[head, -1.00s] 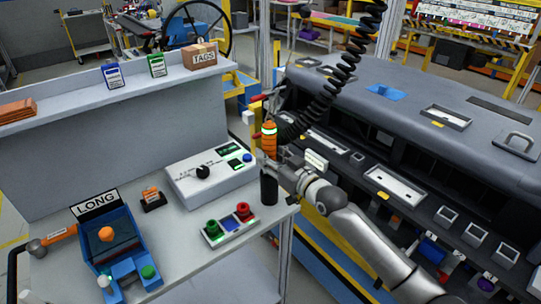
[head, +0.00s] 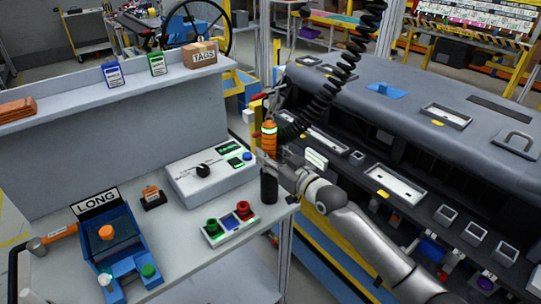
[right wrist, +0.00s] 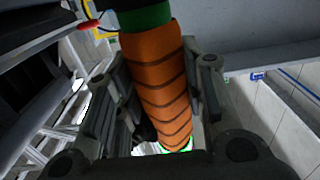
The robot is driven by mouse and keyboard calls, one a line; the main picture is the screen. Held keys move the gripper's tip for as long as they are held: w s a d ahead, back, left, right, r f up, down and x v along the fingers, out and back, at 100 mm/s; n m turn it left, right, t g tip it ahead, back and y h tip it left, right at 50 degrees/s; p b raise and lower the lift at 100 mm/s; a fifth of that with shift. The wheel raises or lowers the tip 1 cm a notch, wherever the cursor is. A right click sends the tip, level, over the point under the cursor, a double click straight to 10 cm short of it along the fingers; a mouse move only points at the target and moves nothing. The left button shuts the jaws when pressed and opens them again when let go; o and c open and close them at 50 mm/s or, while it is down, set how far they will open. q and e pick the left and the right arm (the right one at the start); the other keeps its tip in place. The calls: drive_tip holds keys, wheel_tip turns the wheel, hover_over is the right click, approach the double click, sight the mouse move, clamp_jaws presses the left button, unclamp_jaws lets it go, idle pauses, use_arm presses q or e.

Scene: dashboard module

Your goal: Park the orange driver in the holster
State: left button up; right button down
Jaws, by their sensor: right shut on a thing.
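The orange driver (head: 269,139), with a green-lit white ring near its top, stands about upright at the right end of the workbench. My right gripper (head: 271,162) is shut on it. In the right wrist view, the driver's ribbed orange grip (right wrist: 160,85) runs between the two fingers. A black upright cylinder (head: 269,188), which looks like the holster, stands directly below the gripper at the bench corner. I cannot tell whether the driver's lower end is inside it, as the gripper covers that place. My left gripper is not in view.
A white control box (head: 208,177) and a button panel (head: 229,228) lie left of the holster. A blue LONG bin (head: 125,255) is at the front left. A coiled black cable (head: 335,88) hangs above. The dark dashboard module (head: 430,150) is to the right.

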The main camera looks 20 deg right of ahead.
drive_tip(key=shift+f, duration=0.15)
drive_tip(key=c, duration=0.9)
unclamp_jaws()
drive_tip(key=shift+o, duration=0.2)
drive_tip(key=shift+f, duration=0.1)
drive_tip(key=v, duration=1.2)
